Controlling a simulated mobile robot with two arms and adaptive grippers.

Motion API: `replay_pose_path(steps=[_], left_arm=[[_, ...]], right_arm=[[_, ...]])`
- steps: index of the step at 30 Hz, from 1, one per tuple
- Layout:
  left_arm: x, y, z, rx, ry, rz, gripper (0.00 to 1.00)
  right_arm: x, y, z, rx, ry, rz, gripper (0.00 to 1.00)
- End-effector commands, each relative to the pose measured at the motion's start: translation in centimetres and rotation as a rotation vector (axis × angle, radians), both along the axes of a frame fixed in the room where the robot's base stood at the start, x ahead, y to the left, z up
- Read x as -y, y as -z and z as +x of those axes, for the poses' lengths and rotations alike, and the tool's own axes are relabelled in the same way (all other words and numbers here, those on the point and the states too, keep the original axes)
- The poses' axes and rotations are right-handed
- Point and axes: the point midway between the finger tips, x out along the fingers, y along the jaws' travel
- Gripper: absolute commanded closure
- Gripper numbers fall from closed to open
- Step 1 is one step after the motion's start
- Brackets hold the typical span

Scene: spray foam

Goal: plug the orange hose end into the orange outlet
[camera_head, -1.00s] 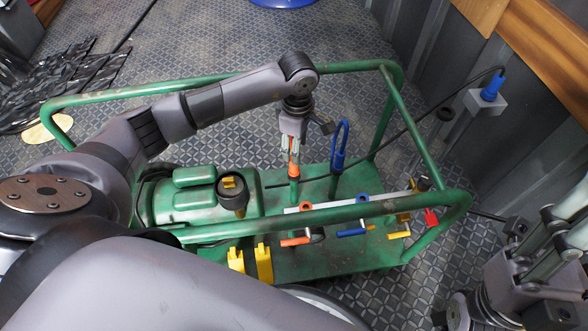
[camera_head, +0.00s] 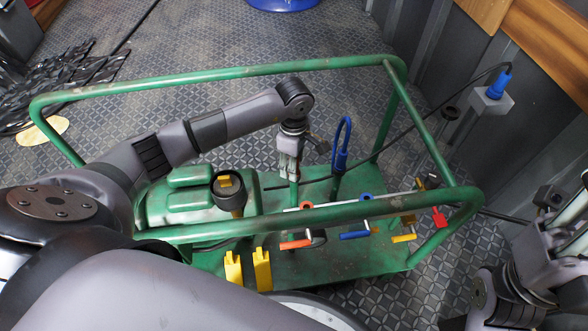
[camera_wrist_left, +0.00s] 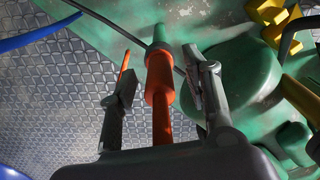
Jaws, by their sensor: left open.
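My left gripper (camera_head: 290,168) is over a green post on the green cart. In the left wrist view its two fingers (camera_wrist_left: 168,82) are apart, one on each side of an orange hose end (camera_wrist_left: 160,78). The hose end has a thick orange sleeve, and its far end meets the green post (camera_wrist_left: 158,35). I cannot tell whether it is fully seated, nor clearly pick out the orange outlet. In the head view the gripper hides this orange piece. My right gripper (camera_head: 565,225) is partly cut off at the right edge.
The cart's green rail (camera_head: 230,72) surrounds the work area. A blue hose loop (camera_head: 342,140) stands to the right of my left gripper. An orange valve handle (camera_head: 296,244) and a blue one (camera_head: 354,235) sit in front. A black cable crosses behind them.

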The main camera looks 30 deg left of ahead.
Motion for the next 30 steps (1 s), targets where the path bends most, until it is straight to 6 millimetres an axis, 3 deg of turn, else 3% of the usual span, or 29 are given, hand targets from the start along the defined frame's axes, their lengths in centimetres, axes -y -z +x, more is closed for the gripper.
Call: replay_pose_path(steps=[12, 30], left_arm=[[0.0, 0.53, 0.05, 0.002, 0.0, 0.0, 0.55], [-0.01, 0.52, 0.04, 0.002, 0.0, 0.0, 0.95]], right_arm=[[-0.04, -0.2, 0.0, 0.01, 0.0, -0.001, 0.6], [-0.05, -0.19, 0.0, 0.01, 0.0, -0.001, 0.6]])
